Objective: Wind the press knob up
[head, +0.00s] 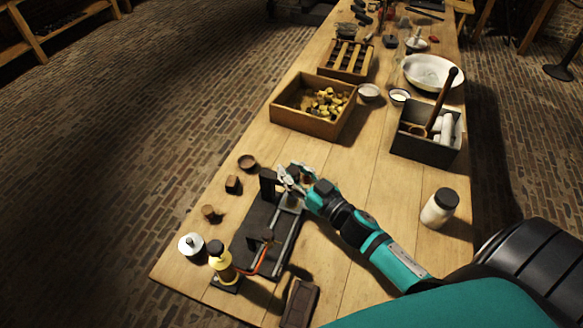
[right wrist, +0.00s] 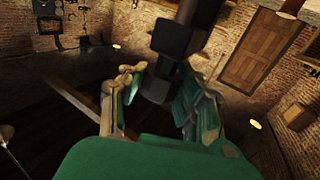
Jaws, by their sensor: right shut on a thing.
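The press (head: 259,222) is a dark flat base with metal rails and a black upright block (head: 268,184) at its far end, near the table's left side. My right gripper (head: 287,178) reaches in from the right beside that block. In the right wrist view its fingers (right wrist: 160,88) stand on both sides of a dark round part, the press knob (right wrist: 155,82), and are shut on it. In the head view the fingers hide most of the knob. My left gripper is not in view.
A wooden tray of yellowish pieces (head: 283,117) and a dark bin (head: 420,150) are farther back. A white jar (head: 436,213) stands right. Bare wood lies between.

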